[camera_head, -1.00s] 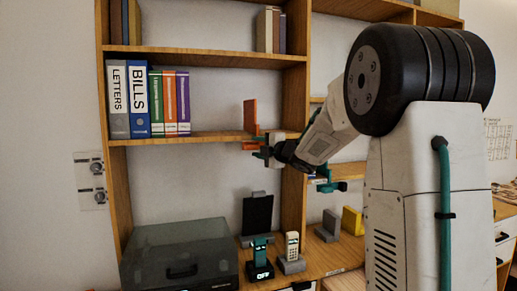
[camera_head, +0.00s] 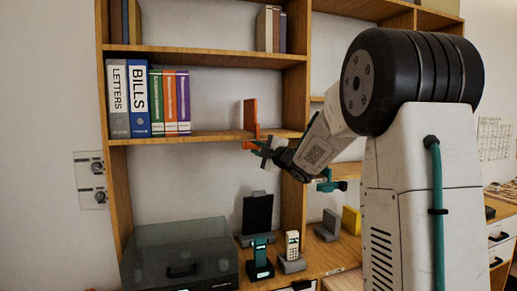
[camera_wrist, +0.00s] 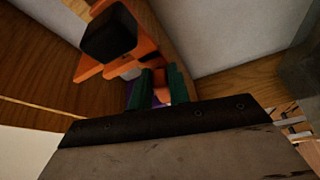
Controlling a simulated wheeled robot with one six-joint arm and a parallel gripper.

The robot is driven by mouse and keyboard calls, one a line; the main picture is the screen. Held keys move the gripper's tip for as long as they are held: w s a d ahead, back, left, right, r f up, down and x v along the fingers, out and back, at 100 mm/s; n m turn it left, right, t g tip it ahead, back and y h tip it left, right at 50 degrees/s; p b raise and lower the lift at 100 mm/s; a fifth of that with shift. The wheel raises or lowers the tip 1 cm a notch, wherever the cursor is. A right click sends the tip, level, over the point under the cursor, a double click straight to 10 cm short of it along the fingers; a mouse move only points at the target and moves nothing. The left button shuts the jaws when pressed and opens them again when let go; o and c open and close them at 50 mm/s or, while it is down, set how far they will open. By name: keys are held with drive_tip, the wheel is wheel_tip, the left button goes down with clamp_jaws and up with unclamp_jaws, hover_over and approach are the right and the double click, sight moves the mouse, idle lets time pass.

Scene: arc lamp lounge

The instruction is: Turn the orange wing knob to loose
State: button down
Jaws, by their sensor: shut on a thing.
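An orange bookend (camera_head: 250,115) stands upright on the middle shelf, with its lower part clamped around the shelf's front edge. My gripper (camera_head: 264,150) is just below that edge, tilted, with its teal fingers at the underside of the clamp. In the wrist view the orange clamp (camera_wrist: 92,66) shows with a black block on it. My two teal fingers (camera_wrist: 160,82) are shut on a small orange piece, the wing knob (camera_wrist: 161,93). Most of the knob is hidden by the fingers, so its angle and any loose marking cannot be read.
Binders (camera_head: 139,98) stand left on the same shelf (camera_head: 190,139). A wooden upright (camera_head: 293,110) is close to the right of my gripper. A teal clamp (camera_head: 330,185) sits beyond it. Below are a dark-lidded box (camera_head: 180,250) and two handsets in docks (camera_head: 291,264).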

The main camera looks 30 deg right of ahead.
drive_tip(key=m+t, duration=0.1)
drive_tip(key=m, duration=0.1)
drive_tip(key=f+m+h, duration=0.1)
drive_tip(key=m, duration=0.2)
drive_tip(key=shift+w+a+t, duration=0.1)
drive_tip(key=shift+a+t, duration=0.1)
drive_tip(key=shift+t, duration=0.2)
drive_tip(key=m+h, duration=0.1)
drive_tip(key=m, duration=0.2)
drive_tip(key=m+t+h, duration=0.1)
drive_tip(key=m, duration=0.1)
drive_tip(key=shift+a+f+h, duration=0.25)
drive_tip(key=shift+a+h, duration=0.05)
drive_tip(key=m+h, duration=0.1)
drive_tip(key=m, duration=0.2)
drive_tip(key=m+h, duration=0.2)
drive_tip(key=m, duration=0.1)
drive_tip(key=a+m+h, duration=0.1)
drive_tip(key=m, duration=0.2)
drive_tip(key=shift+w+f+h, duration=0.1)
drive_tip(key=shift+w+h, duration=0.1)
drive_tip(key=shift+h, duration=0.1)
drive_tip(key=shift+m, duration=0.4)
drive_tip(key=c, duration=1.3)
unclamp_jaws()
